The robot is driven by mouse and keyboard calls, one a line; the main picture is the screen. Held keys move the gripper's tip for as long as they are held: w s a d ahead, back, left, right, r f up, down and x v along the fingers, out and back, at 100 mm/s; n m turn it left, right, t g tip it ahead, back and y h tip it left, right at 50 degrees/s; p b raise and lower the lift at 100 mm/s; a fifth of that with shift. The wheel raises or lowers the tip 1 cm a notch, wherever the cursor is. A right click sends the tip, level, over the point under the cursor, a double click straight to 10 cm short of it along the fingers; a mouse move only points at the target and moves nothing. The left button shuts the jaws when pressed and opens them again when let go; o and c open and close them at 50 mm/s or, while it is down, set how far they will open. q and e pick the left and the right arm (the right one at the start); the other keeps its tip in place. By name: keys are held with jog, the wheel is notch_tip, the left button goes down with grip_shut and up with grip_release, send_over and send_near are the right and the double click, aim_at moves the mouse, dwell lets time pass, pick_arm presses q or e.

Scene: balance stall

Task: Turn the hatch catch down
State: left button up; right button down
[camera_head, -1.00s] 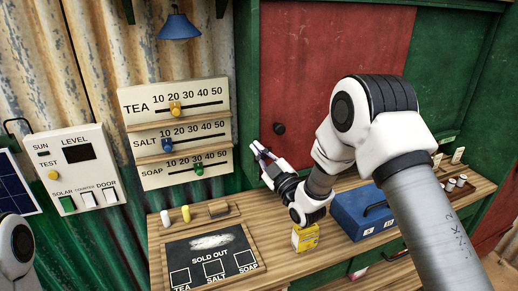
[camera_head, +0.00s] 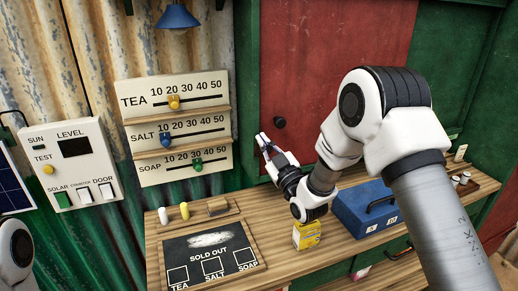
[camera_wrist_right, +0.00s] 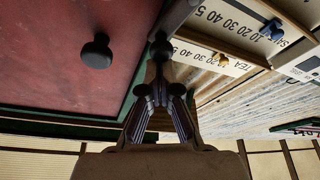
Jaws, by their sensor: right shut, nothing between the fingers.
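The hatch is a red panel (camera_head: 330,60) in a green frame, with a round black knob (camera_head: 279,122) near its lower left. The knob also shows in the right wrist view (camera_wrist_right: 97,50). My right gripper (camera_head: 263,139) is shut and empty, just left of and below the knob by the hatch's left frame. In the right wrist view its fingertips (camera_wrist_right: 160,58) lie right of the knob, apart from it, over the dark frame edge. I cannot clearly make out the catch; a dark rounded shape at the fingertips is hard to tell from them. My left gripper is out of view.
A yellow box (camera_head: 306,235) and a blue case (camera_head: 362,210) stand on the wooden counter (camera_head: 280,225) below my right arm. Price slider boards (camera_head: 175,90) hang left of the hatch. A switch panel (camera_head: 75,165) is farther left.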

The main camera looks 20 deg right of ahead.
jog(key=shift+d+m+h+b, duration=3.6)
jog(key=shift+m+b, duration=0.85)
jog(key=shift+m, duration=3.95)
jog(key=b+v, duration=0.3)
jog(key=v, duration=0.6)
jog(key=shift+s+g, duration=0.3)
jog(key=shift+s, duration=0.1)
jog(key=shift+w+f, duration=0.1)
jog(key=shift+f, duration=0.05)
